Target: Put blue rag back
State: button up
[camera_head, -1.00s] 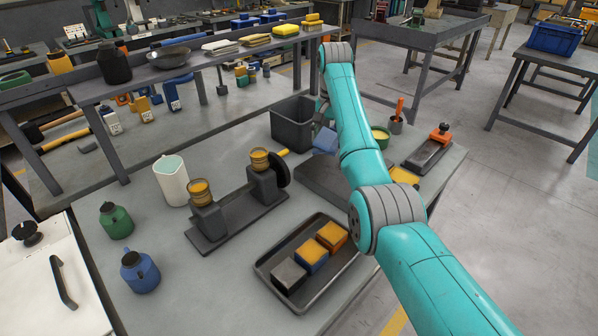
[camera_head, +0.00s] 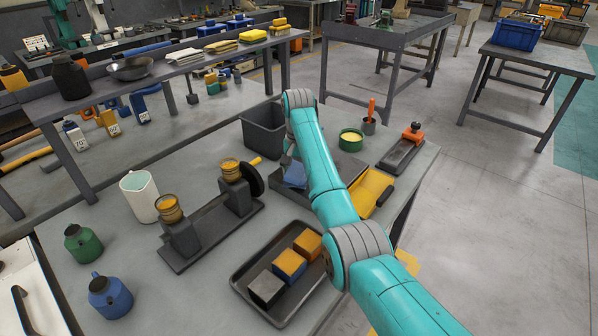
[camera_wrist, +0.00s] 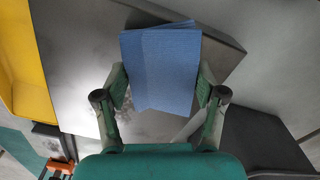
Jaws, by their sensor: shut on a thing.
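The blue rag (camera_wrist: 160,65) is a folded, flat cloth held between the fingers of my gripper (camera_wrist: 161,85) in the wrist view. In the head view the rag (camera_head: 294,174) shows just left of my arm, over a dark grey flat slab (camera_head: 287,197) on the bench. My gripper is mostly hidden behind my arm there. In the wrist view the grey slab (camera_wrist: 75,70) lies behind the rag; I cannot tell whether the rag touches it.
A black bin (camera_head: 262,133) stands behind the slab and a yellow tray (camera_head: 370,192) to its right. A green tin (camera_head: 350,140) and a cup with an orange handle (camera_head: 369,125) are behind. A dark tray (camera_head: 245,285) with several blocks and a roller stand (camera_head: 215,235) are in front.

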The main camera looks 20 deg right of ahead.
aim_at(298, 174)
jog(key=o, duration=1.1)
jog(key=shift+f, duration=0.1)
notch_tip(298, 174, up, 12)
